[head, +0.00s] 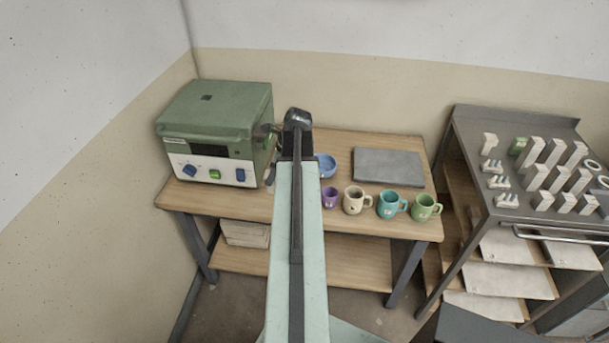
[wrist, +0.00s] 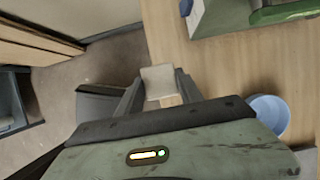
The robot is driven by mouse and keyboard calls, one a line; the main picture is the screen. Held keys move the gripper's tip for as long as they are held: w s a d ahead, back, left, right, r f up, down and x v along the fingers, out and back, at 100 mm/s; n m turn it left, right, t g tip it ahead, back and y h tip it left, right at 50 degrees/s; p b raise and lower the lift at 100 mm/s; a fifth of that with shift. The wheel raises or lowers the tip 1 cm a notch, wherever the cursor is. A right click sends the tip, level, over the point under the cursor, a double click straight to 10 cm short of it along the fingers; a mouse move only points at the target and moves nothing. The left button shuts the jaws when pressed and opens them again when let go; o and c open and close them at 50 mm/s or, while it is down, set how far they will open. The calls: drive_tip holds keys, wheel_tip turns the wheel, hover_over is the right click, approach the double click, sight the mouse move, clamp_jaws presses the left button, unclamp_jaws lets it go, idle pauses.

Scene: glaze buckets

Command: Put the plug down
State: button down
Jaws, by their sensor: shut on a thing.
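In the wrist view the plug (wrist: 158,78) is a small pale beige block between my fingertips. My gripper (wrist: 160,92) is shut on it. The plug appears in front of the wooden table's edge, with floor on its left; its height above the table is hard to judge. In the head view my own arm hides the plug, and my gripper's fingers cannot be made out clearly.
The green kiln-like box (head: 215,125) stands left on the wooden table (head: 240,203). A blue bowl (head: 325,166), purple cup (head: 330,197), cream mug (head: 354,200), teal mug (head: 390,204), green mug (head: 425,207) and grey slab (head: 389,166) stand right. A rack (head: 495,220) adjoins.

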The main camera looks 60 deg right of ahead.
drive_tip(key=s+a+f+b, duration=0.2)
drive_tip(key=a+f+b, duration=0.2)
drive_tip(key=a+f, duration=0.4)
drive_tip(key=w+d+b, duration=0.1)
drive_tip(key=d, duration=1.3)
drive_tip(key=shift+w+d+r, duration=0.15)
drive_tip(key=shift+d+r, duration=0.05)
drive_tip(key=shift+d, duration=0.2)
drive_tip(key=f+b, duration=0.2)
drive_tip(key=b, duration=0.1)
drive_tip(key=f+b, duration=0.1)
drive_tip(key=f, duration=0.1)
drive_tip(key=shift+d, duration=0.3)
drive_tip(key=shift+r, duration=0.2)
drive_tip(key=shift+f, duration=0.1)
drive_tip(key=c, duration=0.8)
unclamp_jaws()
drive_tip(key=shift+o, duration=0.2)
